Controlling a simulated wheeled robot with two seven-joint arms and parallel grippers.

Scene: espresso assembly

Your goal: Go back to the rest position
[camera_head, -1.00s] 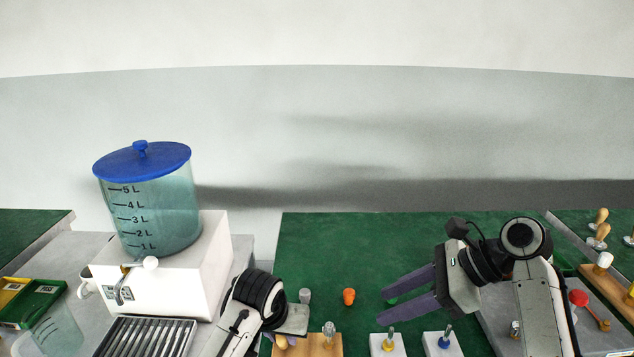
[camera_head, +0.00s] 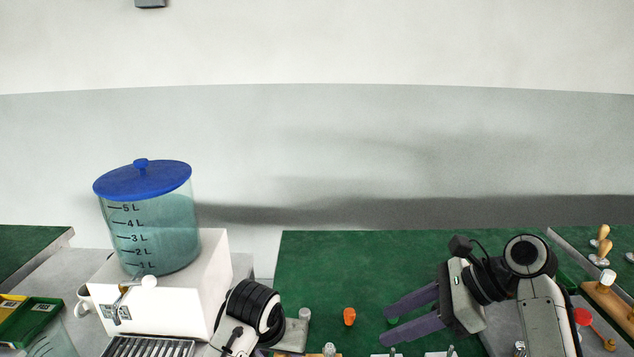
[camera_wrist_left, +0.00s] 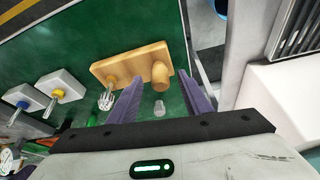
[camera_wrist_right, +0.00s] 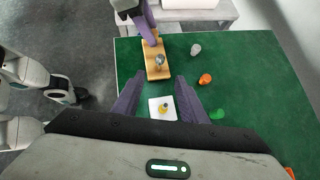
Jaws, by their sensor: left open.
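My right gripper (camera_head: 385,326) is open and empty above the green mat (camera_head: 320,265), its purple fingers apart and pointing left. In the right wrist view its fingers (camera_wrist_right: 160,75) stand either side of a white block with a yellow knob (camera_wrist_right: 162,112), which lies below on the mat. My left gripper (camera_wrist_left: 160,77) is open, its fingers apart near a wooden stand (camera_wrist_left: 128,64). A whisk-like tool (camera_wrist_left: 106,98) and a wooden knob (camera_wrist_left: 160,74) are on that stand. I cannot tell how far the fingers are from the stand. In the head view the left fingers are hidden.
A blue-lidded water tank (camera_head: 150,225) on a white machine (camera_head: 205,285) stands at the left. An orange piece (camera_head: 349,316) and a small grey piece (camera_head: 305,314) are on the mat. Wooden-handled tools (camera_head: 603,245) are at the far right. The mat's back middle is clear.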

